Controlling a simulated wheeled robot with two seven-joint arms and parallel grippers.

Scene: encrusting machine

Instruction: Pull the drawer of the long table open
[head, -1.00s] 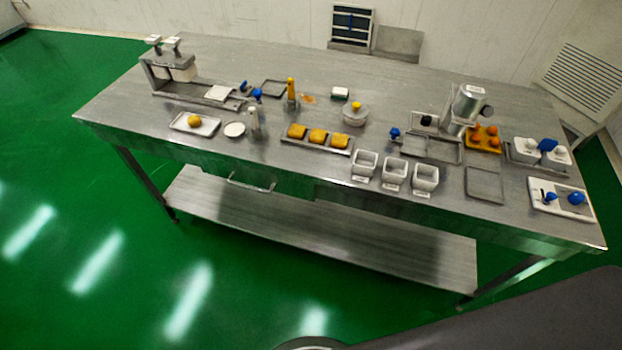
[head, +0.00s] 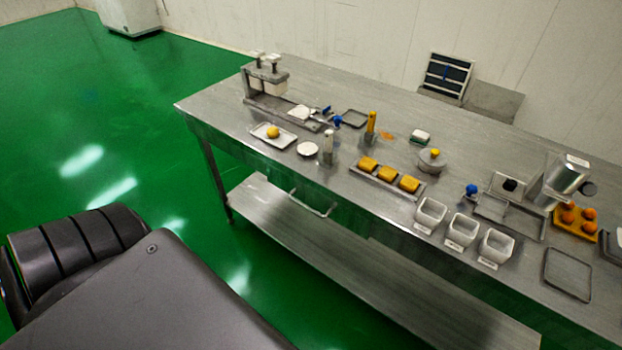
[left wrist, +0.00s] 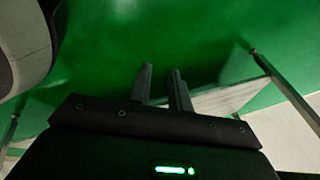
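The long metal table (head: 400,95) runs diagonally across the head view, from the upper left to the lower right. A U-shaped metal drawer handle (head: 314,207) shows below its front edge, left of the table's middle. The drawer front is mostly hidden under the edge, and I see no gap that shows it open. My left gripper (left wrist: 160,71) shows only in the left wrist view. Its two dark fingers are apart, with green floor between them and nothing held. A table leg and the lower shelf (left wrist: 235,98) lie beyond it to the right, apart from the fingers. My right gripper is not in view.
The tabletop carries a plate with a yellow ball (head: 273,133), a tray of yellow blocks (head: 388,178), white containers (head: 462,230) and a metal machine (head: 563,180). A lower shelf (head: 370,265) runs beneath. Green floor (head: 110,130) left of the table is clear.

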